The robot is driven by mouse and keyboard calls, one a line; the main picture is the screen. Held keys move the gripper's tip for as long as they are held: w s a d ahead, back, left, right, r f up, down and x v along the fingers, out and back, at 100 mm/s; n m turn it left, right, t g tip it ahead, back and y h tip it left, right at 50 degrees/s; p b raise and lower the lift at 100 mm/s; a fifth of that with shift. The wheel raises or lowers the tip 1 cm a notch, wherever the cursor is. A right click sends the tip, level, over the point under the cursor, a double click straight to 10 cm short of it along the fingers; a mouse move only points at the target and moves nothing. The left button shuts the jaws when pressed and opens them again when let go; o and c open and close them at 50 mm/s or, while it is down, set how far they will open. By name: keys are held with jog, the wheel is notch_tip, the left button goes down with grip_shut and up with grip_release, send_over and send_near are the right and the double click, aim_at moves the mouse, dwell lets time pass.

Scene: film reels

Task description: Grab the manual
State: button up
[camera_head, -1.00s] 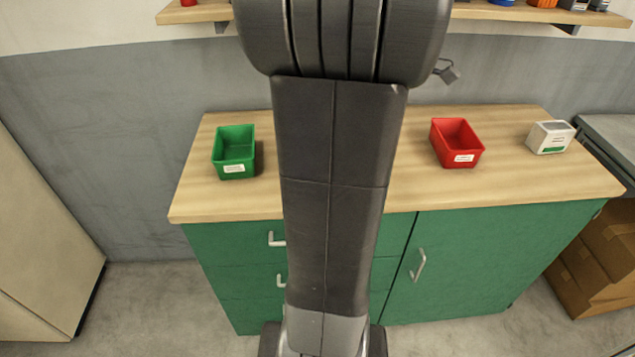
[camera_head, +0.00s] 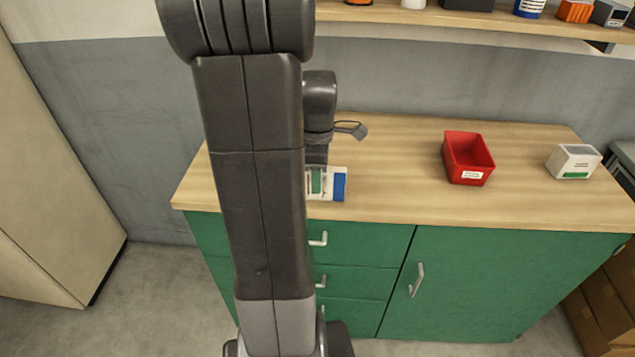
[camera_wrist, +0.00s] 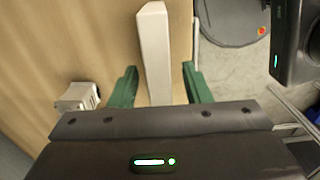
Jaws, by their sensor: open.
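The manual, a thin white item with a blue end (camera_head: 339,185), stands or lies near the front edge of the wooden counter, partly hidden by my arm. My gripper (camera_head: 317,181) is at it, with a green finger in front of its white face. In the wrist view, my gripper's two green fingers (camera_wrist: 160,72) are spread apart. A long white shape, apparently the manual seen along its edge (camera_wrist: 154,45), lies between them, with gaps showing on both sides.
A red bin (camera_head: 455,150) and a white box with a green label (camera_head: 573,161) stand to the right on the counter (camera_head: 400,190). A shelf (camera_head: 430,16) with several items hangs above. Green drawers (camera_head: 362,243) are below. A small white object (camera_wrist: 78,97) shows in the wrist view.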

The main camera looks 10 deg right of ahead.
jog(key=shift+f, duration=0.1)
grip_shut()
